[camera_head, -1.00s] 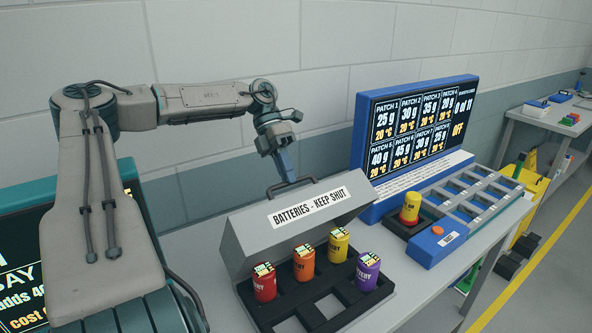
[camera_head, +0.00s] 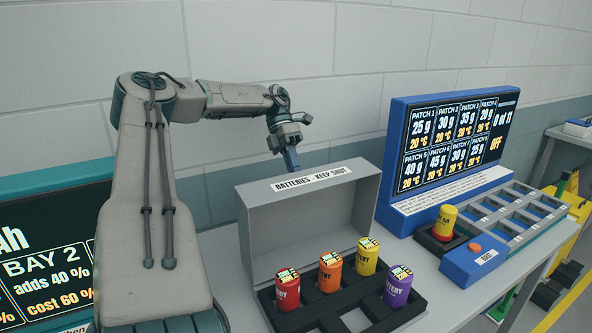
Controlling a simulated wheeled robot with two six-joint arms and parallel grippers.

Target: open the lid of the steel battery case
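The steel battery case (camera_head: 262,296) stands on the bench with its grey lid (camera_head: 300,232) swung up, about upright at the back. The lid's inner face shows, and its label strip (camera_head: 311,179) faces upward. Several coloured batteries sit in the dark tray, including a red one (camera_head: 287,290) and a purple one (camera_head: 398,287). My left gripper (camera_head: 291,161) points down at the lid's upper back edge. The lid's handle is hidden, and I cannot tell whether the fingers are shut or touch the lid. My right gripper is not in view.
A blue-framed screen (camera_head: 455,150) stands right of the case. Another screen (camera_head: 45,250) is at left. A wall stands behind the bench.

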